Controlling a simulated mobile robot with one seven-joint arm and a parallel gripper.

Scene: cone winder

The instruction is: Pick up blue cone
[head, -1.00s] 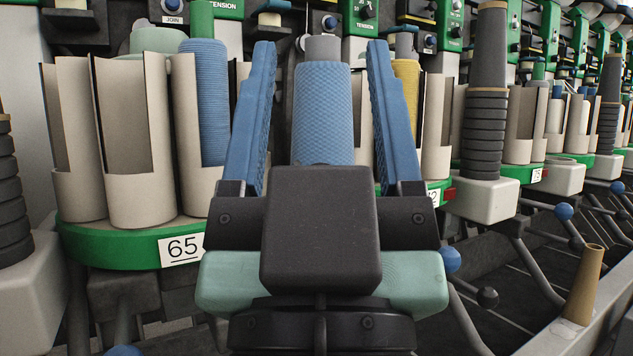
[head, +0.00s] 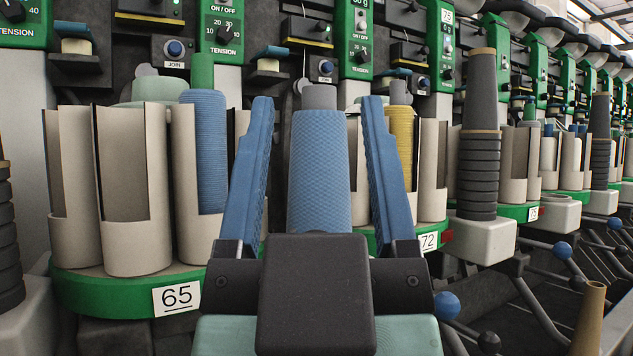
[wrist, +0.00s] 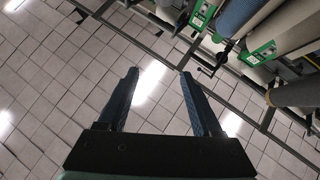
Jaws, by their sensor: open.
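A blue cone (head: 319,170) with a textured surface and a grey tip stands upright in the middle of the head view, in front of the winder. My open gripper (head: 317,105) points toward it, and in the picture the cone shows between the two blue fingers. The gripper's palm hides the cone's lower end. I see no contact, and the exact gap in depth cannot be told. In the wrist view the empty gripper (wrist: 158,73) is over tiled floor, with a bluish cylinder (wrist: 236,14) at the top edge.
A blue bobbin (head: 206,145) on a green tube stands in the beige holders (head: 133,180) at station 65. A yellow bobbin (head: 399,140) stands behind the right finger. A dark ringed post (head: 478,150) and blue-knobbed levers (head: 446,305) are at the right.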

